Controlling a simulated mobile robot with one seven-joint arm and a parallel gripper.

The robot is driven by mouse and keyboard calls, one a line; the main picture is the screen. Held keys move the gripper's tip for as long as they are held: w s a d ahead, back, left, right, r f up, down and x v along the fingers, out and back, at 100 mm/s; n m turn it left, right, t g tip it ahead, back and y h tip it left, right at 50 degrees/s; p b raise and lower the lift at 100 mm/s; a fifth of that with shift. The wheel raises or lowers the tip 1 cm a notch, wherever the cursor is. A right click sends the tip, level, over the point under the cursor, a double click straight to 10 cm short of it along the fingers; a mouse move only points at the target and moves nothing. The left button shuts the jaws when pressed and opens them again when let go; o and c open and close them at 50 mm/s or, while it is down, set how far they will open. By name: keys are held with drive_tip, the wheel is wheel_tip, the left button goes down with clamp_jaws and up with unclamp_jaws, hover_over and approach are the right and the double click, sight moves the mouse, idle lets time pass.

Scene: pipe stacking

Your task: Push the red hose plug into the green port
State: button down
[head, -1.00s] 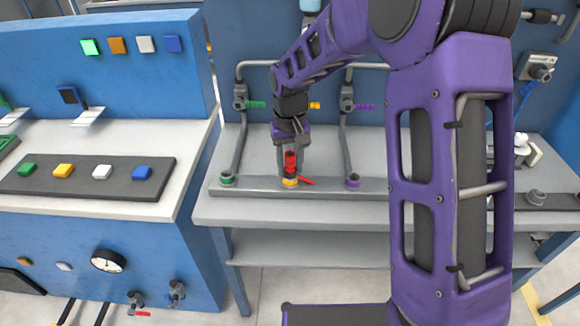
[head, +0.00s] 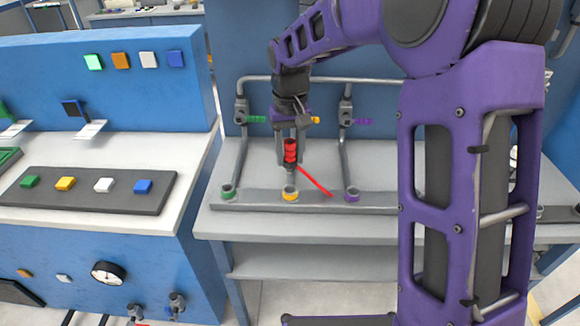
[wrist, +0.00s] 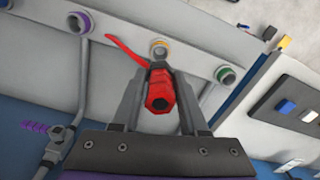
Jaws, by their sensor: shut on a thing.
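My gripper (head: 290,158) is shut on the red hose plug (head: 291,149), which stands upright between the fingers. The plug is above the yellow-ringed port (head: 290,192), with a small gap between them. In the wrist view the plug (wrist: 160,88) sits between both fingers, and the yellow-ringed port (wrist: 159,49) is just beyond it. A thin red strand (head: 317,181) runs from the plug down to the right. The green port (head: 228,192) is left of the gripper on the same rail and looks empty; it also shows in the wrist view (wrist: 226,74).
The purple-ringed port (head: 352,194) is on the right of the rail (head: 258,202). Grey pipes with green (head: 256,119) and purple (head: 363,121) valve handles rise behind. A blue console (head: 95,85) with coloured buttons stands at left. My arm hides the bench's right part.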

drive_tip(key=shift+r, duration=0.95)
drive_tip(key=shift+r, duration=0.15)
wheel_tip(320, 180, up, 8)
drive_tip(key=p, duration=0.6)
drive_tip(key=shift+p, duration=0.4)
drive_tip(key=a+f+b, duration=0.1)
drive_tip(key=a+f, duration=0.2)
drive_tip(key=a, duration=0.5)
drive_tip(key=a+f, duration=0.3)
drive_tip(key=a, duration=0.5)
drive_tip(key=f+b, duration=0.2)
drive_tip(key=f, duration=0.1)
drive_tip(key=f+b, duration=0.5)
drive_tip(key=shift+w+f+b, duration=0.3)
drive_tip(key=shift+f+b, duration=0.05)
drive_tip(key=shift+f, duration=0.05)
